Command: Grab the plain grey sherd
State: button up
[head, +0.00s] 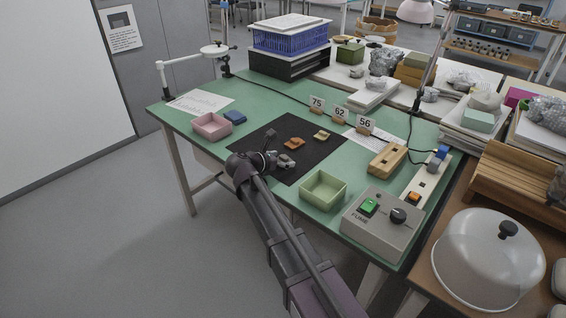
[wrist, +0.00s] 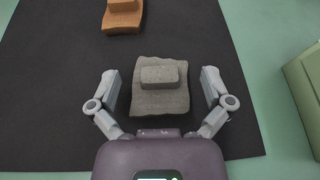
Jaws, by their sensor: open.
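The plain grey sherd (wrist: 160,100) lies on the black mat (wrist: 55,90) with a small grey block-like raised part on top. In the wrist view my gripper (wrist: 163,82) is open, with one finger on each side of the sherd and a gap showing on both sides. In the head view the grey sherd (head: 286,160) sits just beside my gripper (head: 272,159), partly hidden by it. An orange-brown sherd (wrist: 123,15) lies farther up the mat, and it also shows in the head view (head: 294,143).
A tan sherd (head: 321,135) lies on the mat's far side. A green open box (head: 323,190) stands right of the mat, a pink box (head: 211,126) to its left. A grey control box (head: 383,222) and wooden block (head: 387,160) stand at the right. Number cards line the back.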

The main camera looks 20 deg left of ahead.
aim_at(283, 157)
dwell(0.3)
jog(key=c, duration=1.1)
jog(key=shift+r, duration=0.25)
notch_tip(283, 157, up, 4)
jog(key=p, duration=0.4)
jog(key=shift+f, duration=0.25)
jog(key=s+a, duration=0.3)
jog(key=s, duration=0.4)
jog(key=s+a+r+p, duration=0.1)
jog(key=s+a, duration=0.2)
jog(key=s, duration=0.4)
jog(key=shift+s, duration=0.4)
jog(key=shift+a, duration=0.15)
